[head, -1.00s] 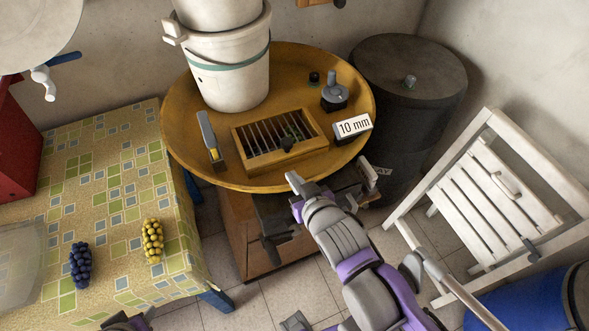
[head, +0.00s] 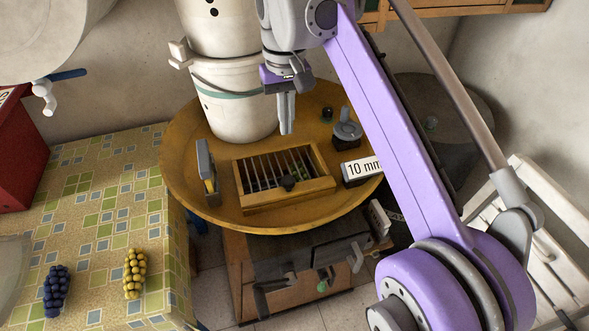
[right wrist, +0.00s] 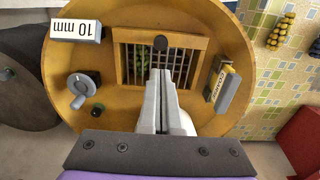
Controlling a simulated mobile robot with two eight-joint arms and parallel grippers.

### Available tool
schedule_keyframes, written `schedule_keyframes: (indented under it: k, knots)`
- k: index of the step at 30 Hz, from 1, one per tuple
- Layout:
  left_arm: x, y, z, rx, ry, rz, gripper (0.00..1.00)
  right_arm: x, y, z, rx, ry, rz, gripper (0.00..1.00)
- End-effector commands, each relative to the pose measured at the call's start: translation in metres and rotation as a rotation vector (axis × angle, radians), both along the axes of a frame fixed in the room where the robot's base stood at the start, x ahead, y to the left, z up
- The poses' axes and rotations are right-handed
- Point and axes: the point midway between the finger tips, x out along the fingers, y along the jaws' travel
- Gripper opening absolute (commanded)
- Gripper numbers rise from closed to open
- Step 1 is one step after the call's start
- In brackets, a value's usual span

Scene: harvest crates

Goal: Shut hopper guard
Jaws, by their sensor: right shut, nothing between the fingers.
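The hopper guard looks to be the barred grille (head: 268,171) in a wooden frame (head: 287,200) set in the round wooden tray. A dark knob (head: 288,183) sits near the frame's front edge, and something green shows behind the bars. In the right wrist view the grille (right wrist: 178,62) and knob (right wrist: 160,43) lie just beyond the fingertips. My right gripper (head: 287,131) is shut and empty, pointing down above the tray behind the frame; its fingers (right wrist: 160,75) overlap the frame's edge in the wrist view. My left gripper is out of view.
A patterned table (head: 100,210) with grapes (head: 135,273) is at left. A dark barrel stands behind my right arm.

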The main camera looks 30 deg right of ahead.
Motion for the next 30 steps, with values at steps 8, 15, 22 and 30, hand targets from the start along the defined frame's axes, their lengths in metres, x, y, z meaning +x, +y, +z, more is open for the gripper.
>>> schedule_keyframes:
  k: [8, 15, 22, 30]
  knots:
    - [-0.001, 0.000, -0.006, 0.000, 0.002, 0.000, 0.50, -0.001, 0.002, -0.012, 0.014, 0.043, 0.004, 0.00]
    - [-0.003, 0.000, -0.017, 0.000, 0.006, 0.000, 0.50, -0.003, 0.002, -0.061, 0.014, 0.041, 0.004, 0.00]
    - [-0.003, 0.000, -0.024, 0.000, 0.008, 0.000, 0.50, -0.004, 0.003, -0.107, 0.014, 0.040, 0.003, 0.00]
    - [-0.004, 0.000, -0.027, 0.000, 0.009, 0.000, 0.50, -0.005, 0.003, -0.134, 0.014, 0.040, 0.003, 0.00]
